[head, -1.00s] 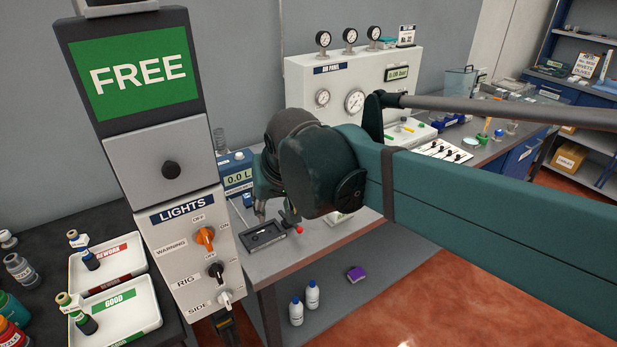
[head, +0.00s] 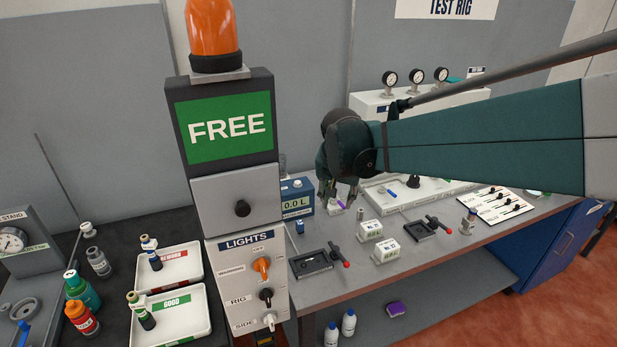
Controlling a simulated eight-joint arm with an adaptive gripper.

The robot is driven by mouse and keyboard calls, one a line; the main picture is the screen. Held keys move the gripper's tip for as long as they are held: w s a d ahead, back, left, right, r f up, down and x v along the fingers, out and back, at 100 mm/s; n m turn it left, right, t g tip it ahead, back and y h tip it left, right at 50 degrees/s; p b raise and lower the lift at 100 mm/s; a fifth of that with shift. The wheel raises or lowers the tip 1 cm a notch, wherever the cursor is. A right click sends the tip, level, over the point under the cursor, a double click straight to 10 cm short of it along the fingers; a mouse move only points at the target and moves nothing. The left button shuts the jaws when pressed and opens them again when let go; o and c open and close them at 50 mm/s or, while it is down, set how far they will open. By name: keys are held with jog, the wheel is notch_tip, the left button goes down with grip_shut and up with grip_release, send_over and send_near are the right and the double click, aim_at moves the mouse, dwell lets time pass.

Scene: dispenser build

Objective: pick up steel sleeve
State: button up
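My gripper (head: 343,197) is at the end of my teal arm, pointing down over the back of the grey workbench (head: 400,270). Its two fingers look apart, with a gap between them, and I see nothing held. I cannot single out the steel sleeve with certainty. A small upright metallic cylinder (head: 467,222) stands at the bench's right, well away from my gripper. My wrist hides part of the bench behind it.
A light-switch column (head: 243,265) with a FREE sign stands at the left. Dark fixtures with red-tipped levers (head: 315,262) and small white boxes (head: 386,251) sit on the bench. White REWORK and GOOD trays (head: 195,330) lie on the left table. Bare bench shows at the front.

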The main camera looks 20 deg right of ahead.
jog(key=w+d+f+m+g+p, duration=0.2)
jog(key=w+d+f+m+p, duration=0.25)
jog(key=w+d+p, duration=0.45)
jog(key=m+h, duration=0.1)
jog(key=m, duration=0.1)
send_near(361, 210)
jog(key=f, duration=0.2)
jog(key=shift+w+d+f+g, duration=0.1)
jog(key=shift+w+f+g, duration=0.25)
jog(key=shift+f+g, duration=0.05)
jog(key=shift+p+x, duration=0.3)
jog(key=shift+x, duration=1)
jog(key=shift+d+f, duration=0.1)
jog(key=shift+x, duration=2.45)
